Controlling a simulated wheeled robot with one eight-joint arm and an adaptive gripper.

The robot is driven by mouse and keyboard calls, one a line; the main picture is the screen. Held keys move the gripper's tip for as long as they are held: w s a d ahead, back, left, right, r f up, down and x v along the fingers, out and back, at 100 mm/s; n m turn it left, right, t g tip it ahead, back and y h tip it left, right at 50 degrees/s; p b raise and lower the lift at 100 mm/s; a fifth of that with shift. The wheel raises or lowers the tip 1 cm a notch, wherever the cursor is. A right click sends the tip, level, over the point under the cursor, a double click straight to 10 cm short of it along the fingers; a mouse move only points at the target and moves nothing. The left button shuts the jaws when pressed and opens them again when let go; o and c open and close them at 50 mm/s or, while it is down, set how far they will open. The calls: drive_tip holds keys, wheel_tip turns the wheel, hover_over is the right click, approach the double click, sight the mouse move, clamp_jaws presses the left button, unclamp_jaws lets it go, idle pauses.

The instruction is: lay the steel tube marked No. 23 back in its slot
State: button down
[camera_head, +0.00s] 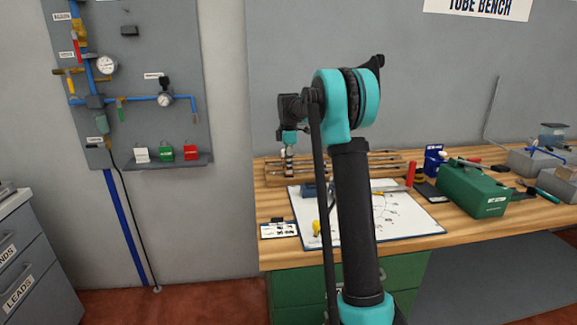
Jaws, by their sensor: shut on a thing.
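My gripper (290,170) points down at the left end of a wooden rack (275,181) at the back of the bench. It is small in this view and shut on a steel tube. The held tube cannot be clearly told apart from the tubes behind it, and no No. 23 mark can be read. Several thin steel tubes (391,162) lie lengthwise in the rack. My arm hides the rack's middle, and the gripper hides part of its left end. Whether the held tube touches the rack cannot be told.
A white sheet (410,221) with a drawing lies in front of the rack on the wooden bench (430,246). A yellow-handled tool (316,228) and a small card (279,230) lie at left. A green case (468,188) and a red cylinder (411,174) stand to the right.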

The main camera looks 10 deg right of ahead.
drive_tip(key=shift+f, duration=0.2)
drive_tip(key=c, duration=1.3)
unclamp_jaws()
drive_tip(key=shift+c, duration=0.2)
drive_tip(key=shift+o, duration=0.4)
drive_tip(key=shift+r, duration=0.15)
drive_tip(key=shift+r, duration=3.35)
